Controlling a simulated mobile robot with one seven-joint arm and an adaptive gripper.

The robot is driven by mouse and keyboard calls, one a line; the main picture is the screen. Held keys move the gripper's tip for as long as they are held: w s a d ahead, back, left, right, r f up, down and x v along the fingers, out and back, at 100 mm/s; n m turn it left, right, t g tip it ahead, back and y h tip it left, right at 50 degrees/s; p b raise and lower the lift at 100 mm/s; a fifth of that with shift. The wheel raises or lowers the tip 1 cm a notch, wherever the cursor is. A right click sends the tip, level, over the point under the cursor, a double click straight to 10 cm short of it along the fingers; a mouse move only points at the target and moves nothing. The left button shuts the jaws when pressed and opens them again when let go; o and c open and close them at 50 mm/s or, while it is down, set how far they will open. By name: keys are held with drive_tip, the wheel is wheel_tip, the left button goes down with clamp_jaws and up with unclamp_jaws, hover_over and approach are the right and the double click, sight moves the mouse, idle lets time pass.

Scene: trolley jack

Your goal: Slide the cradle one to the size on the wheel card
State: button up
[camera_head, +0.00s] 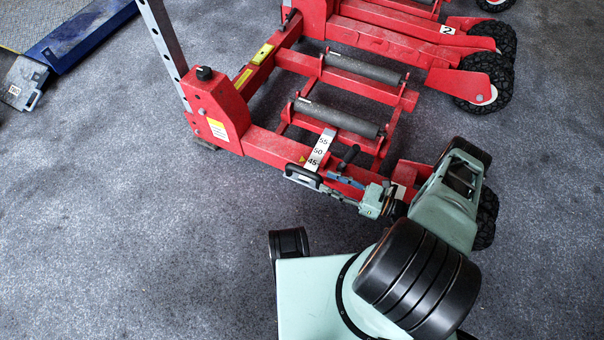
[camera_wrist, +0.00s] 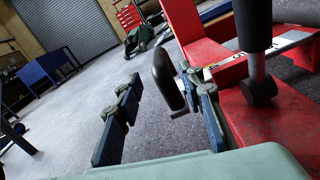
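The red trolley jack cradle one (camera_head: 272,148) stands on the floor with two dark rollers (camera_head: 337,118). A white scale strip (camera_head: 320,148) on its near rail reads 55, 50, 45; the set mark is too small to tell. A black pull handle (camera_head: 304,177) sticks out at the near side below the 45. My gripper (camera_head: 328,187) is just right of it. In the wrist view my open fingers (camera_wrist: 165,112) stand either side of the handle (camera_wrist: 166,78); I cannot tell whether they touch it. A black-gripped lever (camera_head: 348,157) rises beside the scale. I see no wheel card.
A second red jack marked 2 (camera_head: 447,29) stands behind, with black wheels (camera_head: 485,82). An upright perforated post (camera_head: 165,50) rises at the left. A blue-edged platform (camera_head: 80,38) lies at upper left. The grey floor at left is clear.

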drive_tip(key=b, duration=0.1)
approach(288, 165)
drive_tip(key=x, duration=0.4)
drive_tip(key=shift+r, duration=0.1)
drive_tip(key=shift+c, duration=0.7)
clamp_jaws()
